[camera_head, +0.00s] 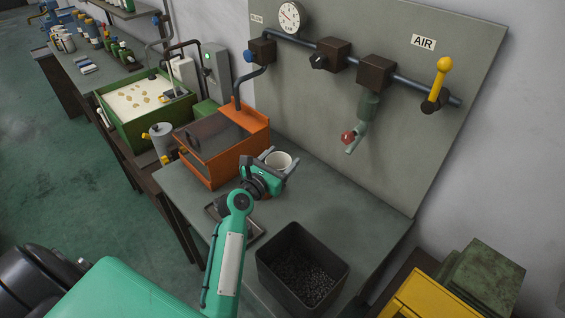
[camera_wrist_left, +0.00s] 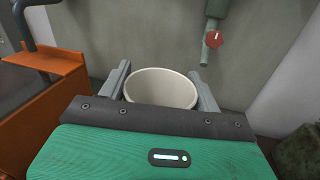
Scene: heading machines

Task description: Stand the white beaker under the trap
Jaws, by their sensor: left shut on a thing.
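The white beaker (camera_head: 279,160) is between the fingers of my left gripper (camera_head: 280,161), which is shut on it. It also shows in the left wrist view (camera_wrist_left: 161,88), its open mouth toward the camera, with a grey finger on each side. The trap (camera_head: 369,106) is a green bowl under the air pipe on the grey board, with a red-knobbed drain (camera_head: 348,138) below it. The trap's drain also shows in the left wrist view (camera_wrist_left: 213,40), to the right of and beyond the beaker. The beaker's base is hidden. My right gripper is not in view.
An orange tank (camera_head: 222,145) stands just left of the beaker. A dark bin of small parts (camera_head: 301,268) stands at the bench's front, and a shallow tray (camera_head: 250,232) lies beside my arm. The bench top (camera_head: 352,205) below the trap is clear.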

